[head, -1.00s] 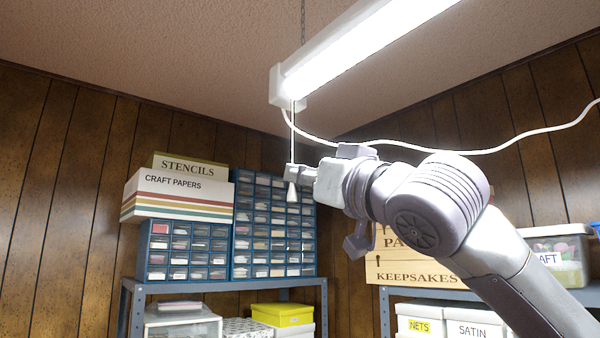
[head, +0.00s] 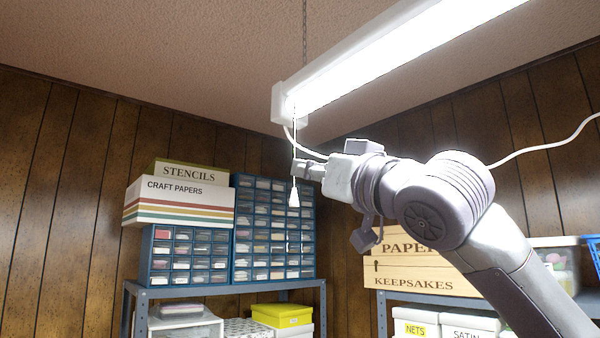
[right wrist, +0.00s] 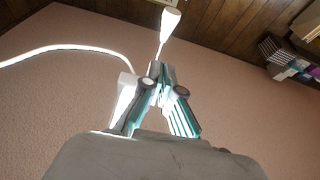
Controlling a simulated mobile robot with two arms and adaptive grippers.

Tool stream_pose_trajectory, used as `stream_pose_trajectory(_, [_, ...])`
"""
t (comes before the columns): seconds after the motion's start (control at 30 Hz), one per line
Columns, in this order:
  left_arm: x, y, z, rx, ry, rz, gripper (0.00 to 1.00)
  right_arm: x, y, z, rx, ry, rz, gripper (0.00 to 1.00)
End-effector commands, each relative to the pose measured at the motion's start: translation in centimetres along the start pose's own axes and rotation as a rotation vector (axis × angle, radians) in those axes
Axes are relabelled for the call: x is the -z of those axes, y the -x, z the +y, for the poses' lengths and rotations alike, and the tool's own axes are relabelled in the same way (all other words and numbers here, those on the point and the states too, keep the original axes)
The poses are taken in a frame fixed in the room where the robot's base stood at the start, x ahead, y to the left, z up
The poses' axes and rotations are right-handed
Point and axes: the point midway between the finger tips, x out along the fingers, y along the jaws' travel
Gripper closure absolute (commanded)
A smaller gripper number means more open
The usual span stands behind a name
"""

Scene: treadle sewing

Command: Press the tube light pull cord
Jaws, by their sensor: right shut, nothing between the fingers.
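The tube light (head: 380,62) hangs from the ceiling at the upper right and glows bright white. Its thin pull cord (head: 294,130) drops from the near left end to a small white cone-shaped knob (head: 294,197). My right gripper (head: 297,167) is shut, with its fingertips at the cord just above the knob. In the right wrist view the knob (right wrist: 171,20) sits just past the closed fingertips (right wrist: 159,68), and the cord runs to them. Whether the fingertips touch the cord I cannot tell. My left gripper is not in view.
A white cable (head: 545,140) runs from the lamp to the right behind my arm. A wooden keepsakes crate (head: 425,268) stands at right. Air left of the knob is clear.

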Motion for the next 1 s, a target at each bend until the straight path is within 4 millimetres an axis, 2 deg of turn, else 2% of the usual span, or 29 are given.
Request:
stream_pose_trajectory(0.03, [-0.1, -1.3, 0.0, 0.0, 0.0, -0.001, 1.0, -0.7, 1.1, 0.0, -0.001, 0.001, 0.001, 1.0])
stream_pose_trajectory(0.3, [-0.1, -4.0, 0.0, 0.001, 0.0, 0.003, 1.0, -0.6, 5.8, 0.0, -0.001, 0.0, 0.002, 1.0])
stream_pose_trajectory(0.43, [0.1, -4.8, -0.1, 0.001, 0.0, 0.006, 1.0, -0.4, 7.5, 0.0, 0.0, 0.001, 0.002, 1.0])
stream_pose_trajectory(0.6, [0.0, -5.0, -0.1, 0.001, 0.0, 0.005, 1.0, -0.2, 8.4, 0.0, 0.001, 0.0, 0.0, 1.0])
stream_pose_trajectory(1.0, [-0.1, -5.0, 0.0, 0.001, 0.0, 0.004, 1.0, -0.1, 8.4, 0.0, 0.0, 0.0, 0.0, 1.0])
